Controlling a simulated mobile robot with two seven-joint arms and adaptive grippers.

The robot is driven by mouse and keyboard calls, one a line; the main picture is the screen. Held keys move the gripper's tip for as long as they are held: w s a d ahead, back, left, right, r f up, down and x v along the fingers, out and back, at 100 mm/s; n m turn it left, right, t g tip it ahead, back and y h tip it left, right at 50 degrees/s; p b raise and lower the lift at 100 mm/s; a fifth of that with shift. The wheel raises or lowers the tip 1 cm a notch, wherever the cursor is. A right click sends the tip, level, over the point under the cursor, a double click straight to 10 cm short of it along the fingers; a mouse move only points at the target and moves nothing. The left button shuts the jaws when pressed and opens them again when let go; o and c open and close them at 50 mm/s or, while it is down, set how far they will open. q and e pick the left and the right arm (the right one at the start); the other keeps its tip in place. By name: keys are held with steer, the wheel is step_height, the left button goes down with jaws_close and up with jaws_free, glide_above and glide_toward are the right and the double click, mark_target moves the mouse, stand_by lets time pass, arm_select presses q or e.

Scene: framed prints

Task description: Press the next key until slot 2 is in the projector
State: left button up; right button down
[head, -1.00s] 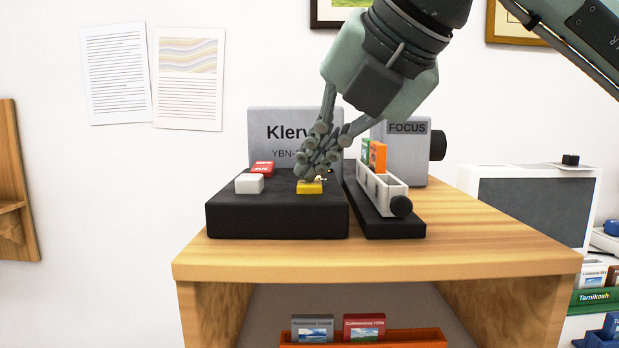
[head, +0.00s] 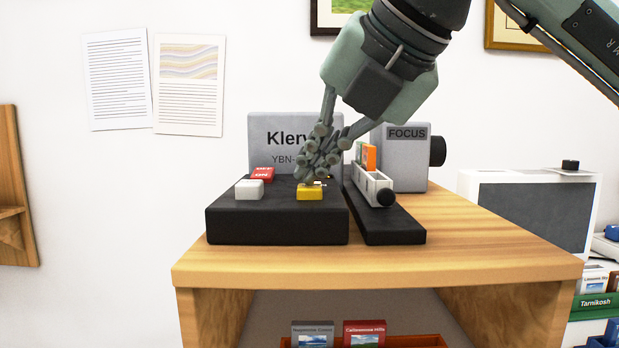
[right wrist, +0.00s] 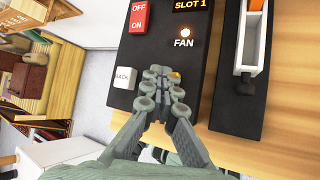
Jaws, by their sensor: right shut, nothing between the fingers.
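The projector (head: 268,133) is a grey housing behind a black control base (head: 275,226). The base carries a yellow key (head: 310,193), a white key (head: 249,189) marked BACK in the right wrist view (right wrist: 124,77), and a red OFF/ON switch (head: 262,174). The yellow key's label is hidden. The display (right wrist: 190,5) reads SLOT 1 in the right wrist view. My right gripper (head: 305,176) is shut and empty, its fingertips at the yellow key; contact cannot be told. A white slide tray (head: 373,189) with a black knob holds an orange slide (head: 369,157). My left gripper is out of view.
The wooden stand (head: 480,240) has bare top at the right. A grey FOCUS block (head: 405,150) stands behind the tray. An orange rack (head: 410,341) with slides sits below. A grey-screened white box (head: 530,210) is at the right.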

mark_target(315, 187)
steer(key=shift+r+p, duration=0.3)
steer(key=shift+r, duration=0.55)
steer(key=shift+r+p, duration=1.4)
steer(key=shift+r, duration=1.15)
steer(key=shift+f, duration=0.1)
